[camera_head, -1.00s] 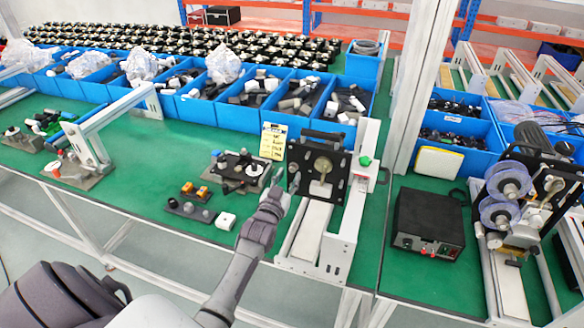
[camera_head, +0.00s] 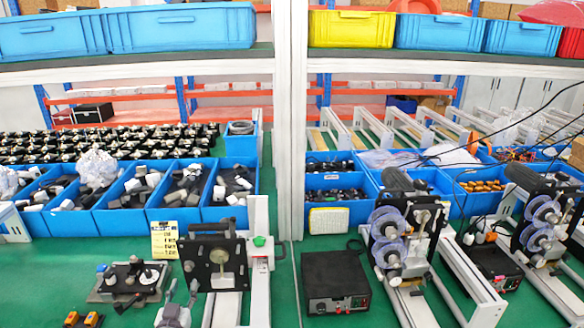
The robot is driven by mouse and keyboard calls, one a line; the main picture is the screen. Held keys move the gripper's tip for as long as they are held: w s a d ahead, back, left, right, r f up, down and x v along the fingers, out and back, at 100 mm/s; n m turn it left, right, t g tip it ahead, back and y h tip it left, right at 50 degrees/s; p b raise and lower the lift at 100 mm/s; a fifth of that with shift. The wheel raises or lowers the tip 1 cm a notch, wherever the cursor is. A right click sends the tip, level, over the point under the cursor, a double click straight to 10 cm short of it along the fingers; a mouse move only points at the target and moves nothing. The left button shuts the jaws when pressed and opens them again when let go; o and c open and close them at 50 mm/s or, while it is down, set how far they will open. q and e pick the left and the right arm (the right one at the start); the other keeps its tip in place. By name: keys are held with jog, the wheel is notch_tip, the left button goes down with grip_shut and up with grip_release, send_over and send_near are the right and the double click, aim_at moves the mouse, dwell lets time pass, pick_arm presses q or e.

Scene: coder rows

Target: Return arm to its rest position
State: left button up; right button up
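My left gripper (camera_head: 181,288) shows at the bottom of the head view, left of centre. Its two grey fingers point away from me and stand apart, with nothing seen between them. It is just left of and in front of the black plate fixture (camera_head: 211,262) on the green workbench (camera_head: 283,285). My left arm below the wrist is cut off by the lower edge. My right gripper is not in view.
A black fixture with knobs (camera_head: 130,281) lies left of the gripper. A black power box (camera_head: 335,280) and reel machines (camera_head: 400,240) stand to the right. Blue parts bins (camera_head: 175,216) line the back. A white post (camera_head: 291,130) rises at the centre.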

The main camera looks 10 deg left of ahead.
pick_arm(q)
jog(key=s+d+f+m+g+h, duration=0.25)
jog(key=s+d+f+g, duration=0.3)
jog(key=s+d, duration=0.5)
jog(key=s+d+r+m+g+h, duration=0.1)
jog(key=s+d+g, duration=0.25)
jog(key=s, duration=0.75)
jog(key=s+d+g+h, duration=0.15)
jog(key=s+g, duration=0.35)
jog(key=s, duration=0.6)
notch_tip(320, 180, down, 33)
jog(key=s+d+g+b, duration=0.1)
jog(key=s+b, duration=0.1)
jog(key=b, duration=0.5)
jog(key=s+a+f+g+y+b, duration=0.1)
jog(key=s+a+f+b, duration=0.2)
jog(key=s+f, duration=1.3)
notch_tip(320, 180, down, 4)
jog(key=shift+s+f+m+b, duration=0.2)
jog(key=shift+m+b, duration=0.15)
jog(key=shift+b, duration=0.35)
